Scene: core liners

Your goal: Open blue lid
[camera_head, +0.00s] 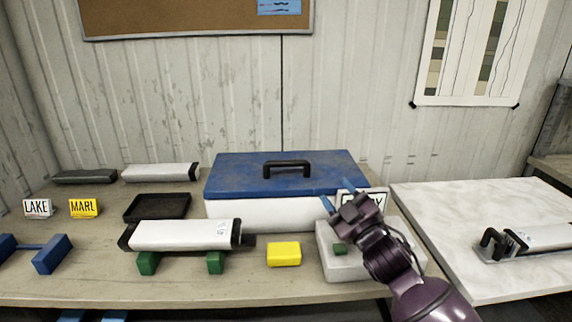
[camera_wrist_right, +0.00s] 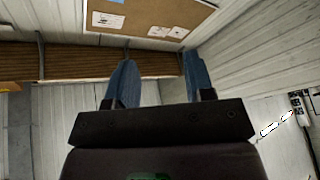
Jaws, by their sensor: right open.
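The blue lid (camera_head: 235,176) lies shut on a white box (camera_head: 258,212) at the middle back of the table. A black handle (camera_head: 286,167) stands up on top of the lid. My right gripper (camera_head: 343,196) is in front of the box's right end, its blue fingers apart and empty. It is away from the handle, to its right and nearer to me. In the right wrist view the two blue fingers (camera_wrist_right: 156,85) are spread with nothing between them. My left gripper is not in view.
A white tube (camera_head: 180,235) rests on green blocks in front, with a yellow block (camera_head: 284,254) beside it. A white tray (camera_head: 345,264) sits below my right gripper. A black tray (camera_head: 157,207) is left of the box. A marble slab (camera_head: 450,205) lies right.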

